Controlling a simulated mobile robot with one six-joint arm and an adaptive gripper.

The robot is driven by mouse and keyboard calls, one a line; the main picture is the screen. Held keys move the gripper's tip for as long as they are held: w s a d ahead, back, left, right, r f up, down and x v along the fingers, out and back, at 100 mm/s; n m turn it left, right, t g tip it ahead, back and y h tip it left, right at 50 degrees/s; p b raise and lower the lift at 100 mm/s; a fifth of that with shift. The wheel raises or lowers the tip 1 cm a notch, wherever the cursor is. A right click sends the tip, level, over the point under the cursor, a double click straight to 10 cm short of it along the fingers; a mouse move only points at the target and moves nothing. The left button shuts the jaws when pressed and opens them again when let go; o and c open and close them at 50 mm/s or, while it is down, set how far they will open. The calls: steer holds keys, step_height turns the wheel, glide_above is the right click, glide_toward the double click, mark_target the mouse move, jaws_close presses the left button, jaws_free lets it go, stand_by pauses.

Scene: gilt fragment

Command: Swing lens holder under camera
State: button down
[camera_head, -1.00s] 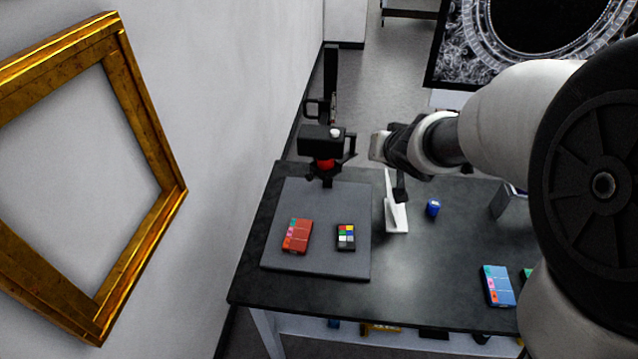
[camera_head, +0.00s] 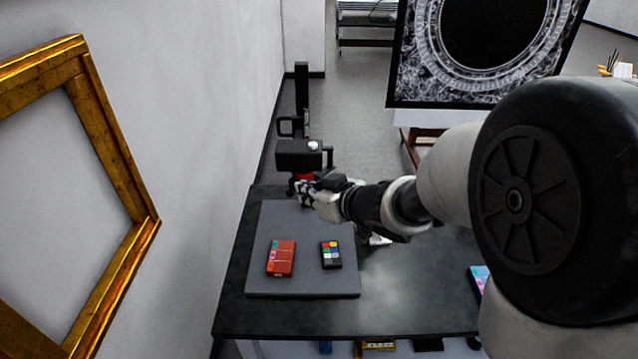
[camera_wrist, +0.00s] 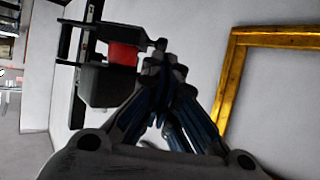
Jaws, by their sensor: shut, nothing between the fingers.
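The black camera (camera_head: 299,154) is mounted on a dark upright column (camera_head: 301,95) at the back of the table. A red part (camera_head: 304,176) shows just under the camera, and it also shows in the wrist view (camera_wrist: 123,54). The lens holder cannot be made out clearly; my gripper covers the area below the camera. My gripper (camera_head: 304,190) is shut and empty, with its tips just below and in front of the camera. In the wrist view its fingers (camera_wrist: 160,70) come together close beside the camera body (camera_wrist: 105,84); whether they touch it cannot be told.
A grey base board (camera_head: 300,284) holds a red box (camera_head: 281,258) and a colour chart (camera_head: 331,254). A blue box (camera_head: 479,278) lies at the table's right. A gold frame (camera_head: 109,150) hangs on the left wall. The table's front (camera_head: 300,318) is clear.

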steer(key=b+x, duration=0.1)
steer(key=x, duration=0.3)
steer(key=shift+w+a+f, duration=0.1)
steer(key=shift+w, duration=0.1)
steer(key=shift+w+a+p, duration=0.65)
steer(key=shift+a+p, duration=0.25)
steer(key=shift+a, duration=0.05)
